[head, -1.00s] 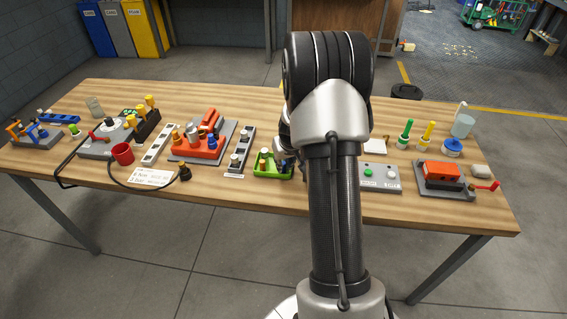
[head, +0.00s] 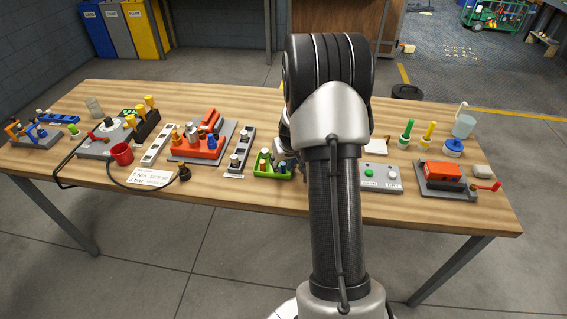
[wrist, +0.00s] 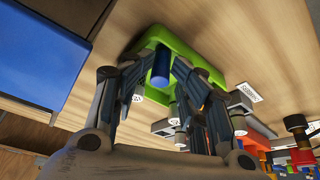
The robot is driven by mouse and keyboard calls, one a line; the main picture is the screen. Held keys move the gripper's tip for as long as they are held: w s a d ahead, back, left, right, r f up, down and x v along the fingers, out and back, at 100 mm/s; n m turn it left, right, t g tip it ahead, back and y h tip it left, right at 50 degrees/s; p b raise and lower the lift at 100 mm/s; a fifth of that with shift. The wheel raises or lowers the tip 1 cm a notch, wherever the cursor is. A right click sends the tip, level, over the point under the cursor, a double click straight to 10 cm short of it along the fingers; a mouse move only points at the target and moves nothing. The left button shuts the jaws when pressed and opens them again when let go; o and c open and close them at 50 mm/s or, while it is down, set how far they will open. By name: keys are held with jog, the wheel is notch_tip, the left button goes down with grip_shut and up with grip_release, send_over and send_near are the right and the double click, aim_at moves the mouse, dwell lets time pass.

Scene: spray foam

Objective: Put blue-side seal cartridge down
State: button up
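The blue-side seal cartridge shows as a blue cylinder (wrist: 160,68) in the wrist view. My gripper (wrist: 162,62) has its two fingers on either side of it and appears shut on it. The cartridge is at the green tray (wrist: 203,67); whether it touches the tray floor cannot be told. My arm hides most of my gripper and the tray's right end there.
A grey strip with pegs (head: 241,150) and a red fixture (head: 203,146) stand left of the tray. A grey button box (head: 381,178) stands right of my arm, with a red block fixture (head: 446,173) further right. Bare wood lies behind the tray.

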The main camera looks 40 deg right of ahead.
jog(key=shift+s+a+f, duration=0.15)
jog(key=shift+s+f, duration=0.05)
jog(key=shift+r+p, duration=0.25)
jog(key=shift+p, duration=0.1)
jog(key=p+v, duration=0.4)
jog(key=v, duration=0.8)
jog(key=a+r+n, duration=0.1)
jog(key=a+r, duration=0.8)
jog(key=s+a+r+n+y, duration=0.1)
jog(key=s+a+r, duration=0.3)
jog(key=s+a, duration=0.3)
jog(key=s+a+r+n+y, duration=0.15)
jog(key=s+a+r, duration=0.3)
jog(key=a, duration=0.55)
jog(key=s+a+n, duration=0.1)
jog(key=s+a, duration=0.2)
jog(key=s, duration=0.7)
jog(key=shift+a+h, duration=0.3)
jog(key=shift+h, duration=0.05)
jog(key=shift+s+f, duration=0.1)
jog(key=shift+f, duration=0.05)
